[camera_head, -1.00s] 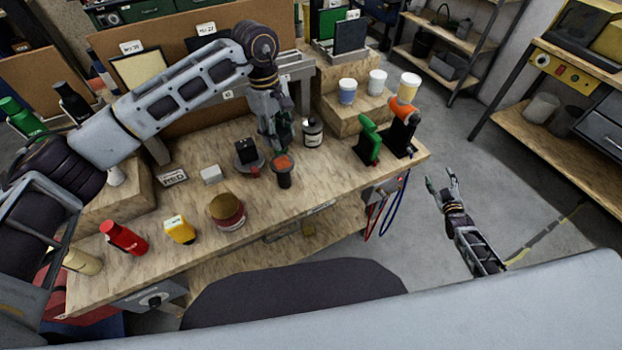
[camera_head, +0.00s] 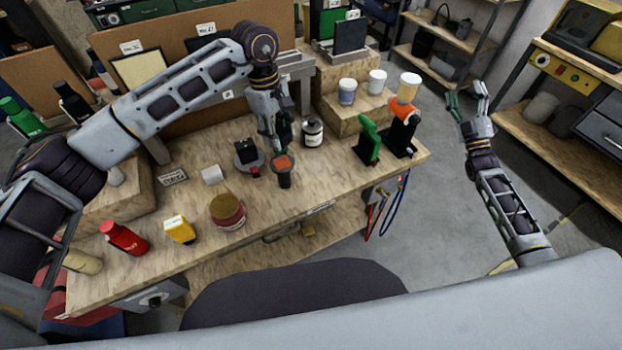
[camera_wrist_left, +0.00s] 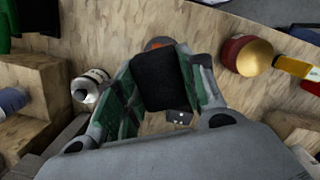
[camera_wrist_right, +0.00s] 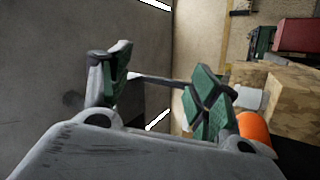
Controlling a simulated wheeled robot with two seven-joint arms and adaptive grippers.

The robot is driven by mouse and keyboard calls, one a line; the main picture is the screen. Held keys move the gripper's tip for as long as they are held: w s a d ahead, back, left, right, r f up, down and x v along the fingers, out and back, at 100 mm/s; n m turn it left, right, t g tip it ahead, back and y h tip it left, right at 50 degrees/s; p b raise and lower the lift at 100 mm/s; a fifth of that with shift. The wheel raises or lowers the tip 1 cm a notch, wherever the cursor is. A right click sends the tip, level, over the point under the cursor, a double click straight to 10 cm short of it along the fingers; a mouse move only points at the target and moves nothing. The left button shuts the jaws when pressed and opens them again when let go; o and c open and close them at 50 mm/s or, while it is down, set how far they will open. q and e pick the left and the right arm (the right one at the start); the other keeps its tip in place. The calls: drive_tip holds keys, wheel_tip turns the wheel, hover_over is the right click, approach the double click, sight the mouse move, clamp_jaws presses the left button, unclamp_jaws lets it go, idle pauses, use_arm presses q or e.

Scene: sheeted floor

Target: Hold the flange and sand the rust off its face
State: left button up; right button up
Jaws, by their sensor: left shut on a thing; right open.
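A dark round piece with a rusty orange face, apparently the flange (camera_head: 283,163), is at the bench's middle, its face tilted up toward me. My left gripper (camera_head: 281,145) reaches down behind it and is shut on it. In the left wrist view its dark body (camera_wrist_left: 160,82) sits between the fingers, with a bit of orange (camera_wrist_left: 158,43) beyond. I cannot tell whether it touches the bench. My right gripper (camera_head: 468,96) is open and empty, over the floor right of the bench; its spread fingers show in the right wrist view (camera_wrist_right: 163,80). I cannot tell which object is the sanding tool.
Left of the flange are a grey disc (camera_head: 242,166) bearing a black block (camera_head: 246,151) and a white block (camera_head: 211,175). Green (camera_head: 369,140) and orange-topped (camera_head: 403,120) tools stand at the right end. A gold-lidded jar (camera_head: 227,212) is in front.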

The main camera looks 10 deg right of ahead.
drive_tip(key=a+n+y, duration=0.6)
drive_tip(key=a+n, duration=0.1)
drive_tip(key=a, duration=0.2)
drive_tip(key=n+g+y, duration=0.9)
drive_tip(key=n+g, duration=0.7)
drive_tip(key=n, duration=1.2)
approach(284, 174)
drive_tip(key=w+f, duration=0.1)
drive_tip(key=w, duration=0.1)
drive_tip(key=w+a+f, duration=0.1)
drive_tip(key=w+f, duration=0.1)
drive_tip(key=shift+a+f, duration=0.1)
drive_tip(key=shift+f, duration=0.15)
drive_tip(key=shift+w, duration=0.1)
drive_tip(key=shift+x, duration=3.7)
drive_tip(key=shift+c, duration=0.4)
clamp_jaws()
